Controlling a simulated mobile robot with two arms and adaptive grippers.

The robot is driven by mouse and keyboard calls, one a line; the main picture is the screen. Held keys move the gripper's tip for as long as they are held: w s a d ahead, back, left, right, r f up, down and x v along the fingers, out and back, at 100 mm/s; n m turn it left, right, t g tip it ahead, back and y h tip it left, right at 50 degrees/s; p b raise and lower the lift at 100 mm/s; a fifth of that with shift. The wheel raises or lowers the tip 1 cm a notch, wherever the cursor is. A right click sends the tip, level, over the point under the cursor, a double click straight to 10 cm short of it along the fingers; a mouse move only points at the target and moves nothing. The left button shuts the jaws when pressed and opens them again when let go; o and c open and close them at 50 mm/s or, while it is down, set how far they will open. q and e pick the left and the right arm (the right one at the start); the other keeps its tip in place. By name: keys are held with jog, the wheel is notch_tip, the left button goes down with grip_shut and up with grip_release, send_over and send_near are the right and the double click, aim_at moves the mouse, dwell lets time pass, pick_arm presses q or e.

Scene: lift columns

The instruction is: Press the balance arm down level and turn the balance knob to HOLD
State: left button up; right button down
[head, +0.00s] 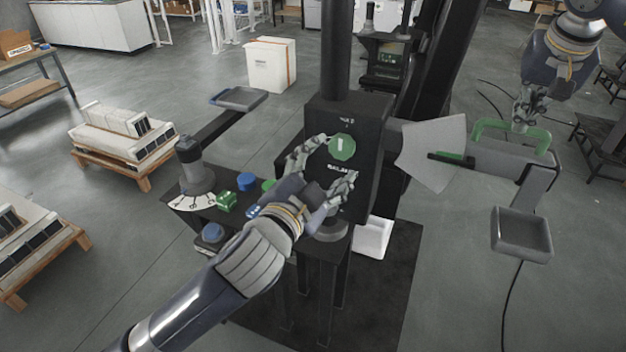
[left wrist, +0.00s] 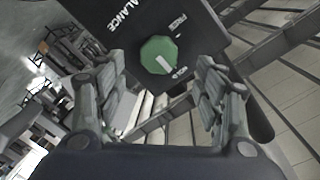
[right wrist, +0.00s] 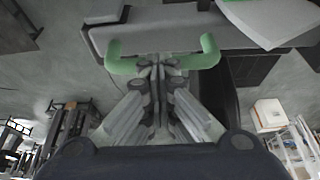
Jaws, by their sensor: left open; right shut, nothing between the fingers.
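The balance knob (left wrist: 159,55) is green with a white pointer mark, on a dark panel lettered BALANCE, FREE and HOLD in the left wrist view. The balance arm (head: 490,160) extends right from the column with a green handle (head: 510,130). My right gripper (head: 521,126) is shut and empty at the handle's middle; the right wrist view shows its fingertips (right wrist: 158,64) overlapping the bar. Contact is unclear.
A pale sector plate (head: 432,150) stands behind the dark pointer. A grey tray (head: 522,235) hangs at the arm's right end. A side table holds buttons and a lever (head: 195,170).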

pick_arm(q)
jog(key=v, duration=0.6)
pick_arm(e)
jog(key=shift+f, duration=0.15)
jog(key=shift+w+d+r+p, duration=0.1)
jog(key=shift+w+r+p, duration=0.1)
jog(key=shift+r+p, duration=0.8)
jog(key=shift+s+r+p, duration=0.1)
jog(key=shift+r+p, duration=0.45)
jog(key=shift+r, duration=0.2)
pick_arm(q)
notch_tip(320, 180, up, 7)
jog(key=p, duration=0.4)
pick_arm(e)
notch_tip(320, 180, up, 5)
jog(key=shift+f, duration=0.2)
pick_arm(q)
jog(key=shift+w+r, duration=0.15)
